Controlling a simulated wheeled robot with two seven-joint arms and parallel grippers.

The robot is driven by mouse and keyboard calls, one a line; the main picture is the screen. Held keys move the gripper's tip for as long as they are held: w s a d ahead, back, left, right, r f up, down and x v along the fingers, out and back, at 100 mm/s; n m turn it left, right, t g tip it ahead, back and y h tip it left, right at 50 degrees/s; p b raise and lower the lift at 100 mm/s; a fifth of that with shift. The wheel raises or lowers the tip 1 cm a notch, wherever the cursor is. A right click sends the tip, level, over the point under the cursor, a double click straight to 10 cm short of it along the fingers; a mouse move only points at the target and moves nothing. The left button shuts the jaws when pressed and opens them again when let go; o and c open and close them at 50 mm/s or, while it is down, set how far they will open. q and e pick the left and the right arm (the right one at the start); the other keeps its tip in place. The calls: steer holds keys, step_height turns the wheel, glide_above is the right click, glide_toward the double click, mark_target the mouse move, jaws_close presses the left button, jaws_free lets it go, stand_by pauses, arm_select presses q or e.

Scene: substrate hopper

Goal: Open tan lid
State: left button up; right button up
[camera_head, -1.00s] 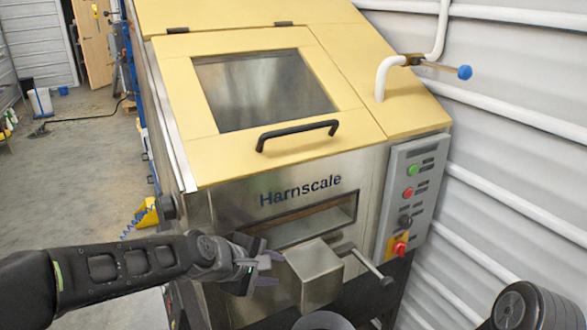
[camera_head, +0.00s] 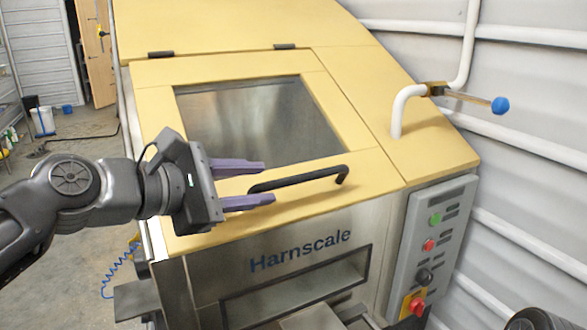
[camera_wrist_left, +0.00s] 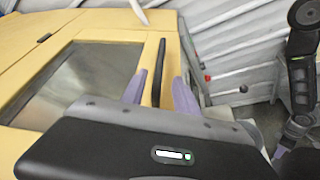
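The tan lid (camera_head: 155,105) with its dark window lies shut on the sloped front of the hopper, hinged along its upper edge. Its black bar handle (camera_head: 312,175) runs across the lower part. My left gripper (camera_head: 268,183) is open, with its two purple fingers pointing right at the handle's left end. In the left wrist view the handle (camera_wrist_left: 159,70) shows upright between the spread fingers (camera_wrist_left: 158,92), and neither finger is seen closed on it.
Below the lid is a steel front marked Harnscale, with a recessed slot. A grey control panel (camera_head: 436,250) with buttons is at the right. A white pipe (camera_head: 398,115) and a blue-knobbed lever (camera_head: 499,105) stand above it, near the ribbed wall.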

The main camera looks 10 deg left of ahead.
mark_target(280, 182)
arm_select(q)
steer(key=shift+w, duration=0.25)
steer(key=shift+x, duration=3.8)
steer(key=shift+s, duration=0.15)
jaws_close()
